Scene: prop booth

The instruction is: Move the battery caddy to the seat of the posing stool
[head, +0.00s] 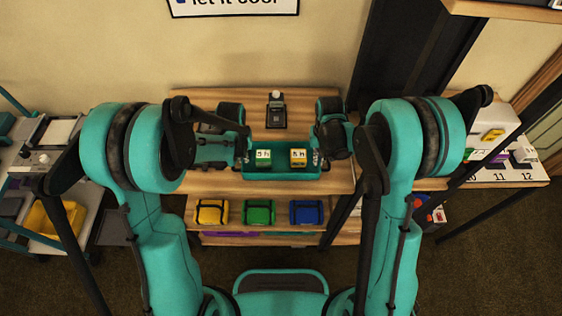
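The battery caddy (281,175) is a teal open tray in the middle of the head view, at the wooden bench. It holds a green block (263,158) and a yellow block (298,157), both with white labelled tops. My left gripper (243,158) is at the caddy's left end and my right gripper (318,157) is at its right end. Both look in contact with the ends, but the fingertips are small and partly hidden, so their closure is unclear. I cannot tell whether the caddy rests on the bench or is lifted. I cannot make out the posing stool.
A dark device (276,112) stands on the bench (300,100) behind the caddy. Yellow, green and blue cases (258,212) sit on a lower shelf. A cart (50,165) with a yellow bin stands left. A numbered side table (505,172) stands right. Dark floor shows in front.

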